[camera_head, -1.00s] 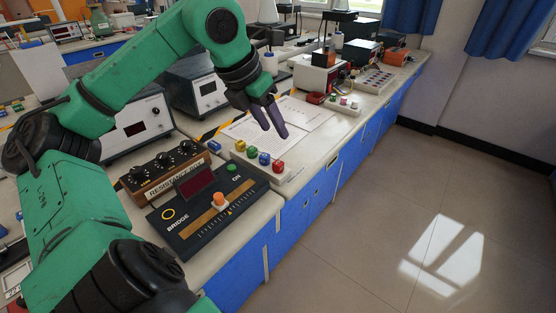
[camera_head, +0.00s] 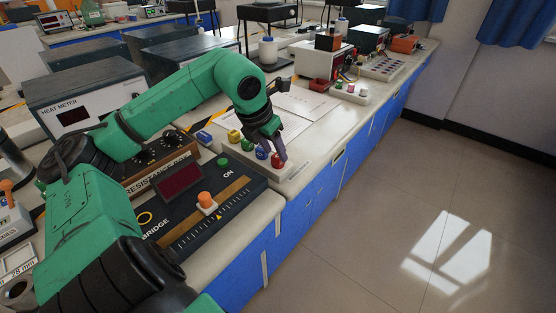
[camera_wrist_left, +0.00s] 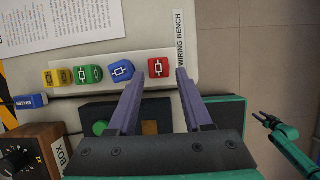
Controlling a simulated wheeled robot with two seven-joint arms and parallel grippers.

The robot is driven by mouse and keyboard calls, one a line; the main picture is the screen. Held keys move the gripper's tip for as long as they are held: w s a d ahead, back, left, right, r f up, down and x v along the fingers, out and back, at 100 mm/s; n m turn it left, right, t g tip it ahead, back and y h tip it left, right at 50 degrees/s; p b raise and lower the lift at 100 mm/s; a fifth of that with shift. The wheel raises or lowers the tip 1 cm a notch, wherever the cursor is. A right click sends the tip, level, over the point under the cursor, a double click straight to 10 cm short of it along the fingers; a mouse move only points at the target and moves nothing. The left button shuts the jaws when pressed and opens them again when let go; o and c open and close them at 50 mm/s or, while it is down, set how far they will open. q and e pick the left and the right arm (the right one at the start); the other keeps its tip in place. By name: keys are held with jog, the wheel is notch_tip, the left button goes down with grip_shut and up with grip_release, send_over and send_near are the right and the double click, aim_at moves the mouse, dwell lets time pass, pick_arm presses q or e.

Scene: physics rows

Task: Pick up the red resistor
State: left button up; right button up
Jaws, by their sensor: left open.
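The red resistor (camera_head: 277,160) is a small red block at the right end of a row on a pale strip on the bench. In the left wrist view the red resistor (camera_wrist_left: 158,67) lies ahead of and between the two fingertips, nearer the right one. My left gripper (camera_head: 275,147) is open and points down at the red block, with its fingers partly covering it in the head view. In the left wrist view my left gripper (camera_wrist_left: 158,76) holds nothing. My right gripper (camera_wrist_left: 267,119) shows small at the right edge of the left wrist view.
A blue resistor (camera_wrist_left: 122,70) sits just left of the red one, beside the left finger. A green resistor (camera_wrist_left: 89,74) and a yellow one (camera_wrist_left: 55,78) continue the row. The bridge box (camera_head: 190,210) with an orange knob stands in front. Paper sheets (camera_head: 305,102) lie behind.

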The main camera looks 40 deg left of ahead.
aim_at(277, 156)
pick_arm(q)
jog(key=x, duration=0.3)
jog(key=shift+a+f+p, duration=0.15)
jog(key=shift+f+p, duration=0.05)
jog(key=shift+p, duration=0.15)
grip_shut()
jog(key=shift+r, duration=0.15)
